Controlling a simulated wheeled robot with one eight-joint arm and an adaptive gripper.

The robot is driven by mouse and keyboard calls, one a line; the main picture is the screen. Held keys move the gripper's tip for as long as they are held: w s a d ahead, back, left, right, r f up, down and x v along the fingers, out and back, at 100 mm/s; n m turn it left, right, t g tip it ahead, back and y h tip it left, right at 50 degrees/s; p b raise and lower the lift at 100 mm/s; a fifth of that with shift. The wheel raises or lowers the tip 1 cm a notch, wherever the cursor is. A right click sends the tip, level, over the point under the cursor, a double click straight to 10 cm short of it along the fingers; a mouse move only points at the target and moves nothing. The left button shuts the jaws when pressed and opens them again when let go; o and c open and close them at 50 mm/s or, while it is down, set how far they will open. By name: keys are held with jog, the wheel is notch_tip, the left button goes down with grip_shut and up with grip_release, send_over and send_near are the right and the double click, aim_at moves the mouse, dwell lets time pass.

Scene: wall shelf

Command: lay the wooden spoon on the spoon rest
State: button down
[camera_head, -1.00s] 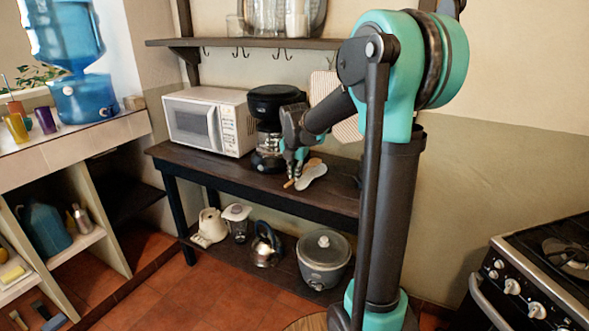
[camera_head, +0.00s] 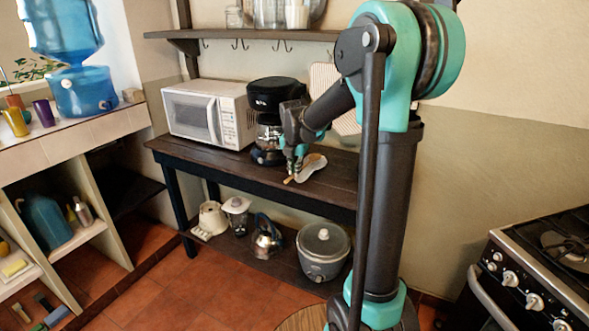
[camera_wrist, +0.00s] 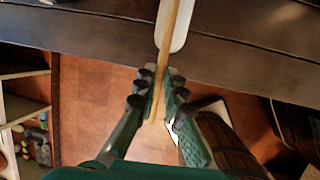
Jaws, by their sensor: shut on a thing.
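My gripper (camera_head: 294,172) is over the front edge of the dark wooden table. In the wrist view, my gripper (camera_wrist: 158,92) is shut on the handle of the wooden spoon (camera_wrist: 167,40). The handle runs up the picture, over the pale spoon rest (camera_wrist: 180,30). In the head view, the spoon rest (camera_head: 312,163) lies on the table beside my gripper, and the tip of the spoon (camera_head: 288,180) shows below the fingers. The spoon's far end is out of the wrist view. I cannot tell whether the spoon touches the rest.
The dark table (camera_head: 335,184) also holds a coffee maker (camera_head: 268,120) and a white microwave (camera_head: 207,112), left of my gripper. A cutting board (camera_head: 325,85) leans on the wall behind. A rice cooker (camera_head: 323,250) and kettle (camera_head: 267,238) stand on the lower shelf. A stove (camera_head: 535,270) is at right.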

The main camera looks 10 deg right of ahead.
jog(key=shift+f, duration=0.55)
jog(key=c, duration=1.6)
grip_release()
jog(key=shift+o, duration=0.2)
jog(key=shift+r, duration=0.1)
jog(key=shift+r, duration=3.9)
jog(key=s+d+f+m, duration=0.1)
jog(key=s+f+m, duration=0.5)
jog(key=s+m, duration=0.3)
jog(key=s+d+f+m, duration=0.2)
jog(key=s+f+m, duration=0.3)
jog(key=s+m, duration=0.5)
jog(key=s+d+f+m, duration=0.2)
jog(key=s+f+m, duration=0.4)
jog(key=s+m, duration=0.3)
jog(key=shift+s+f+y, duration=0.3)
jog(key=shift+s+f, duration=0.05)
jog(key=shift+s, duration=0.25)
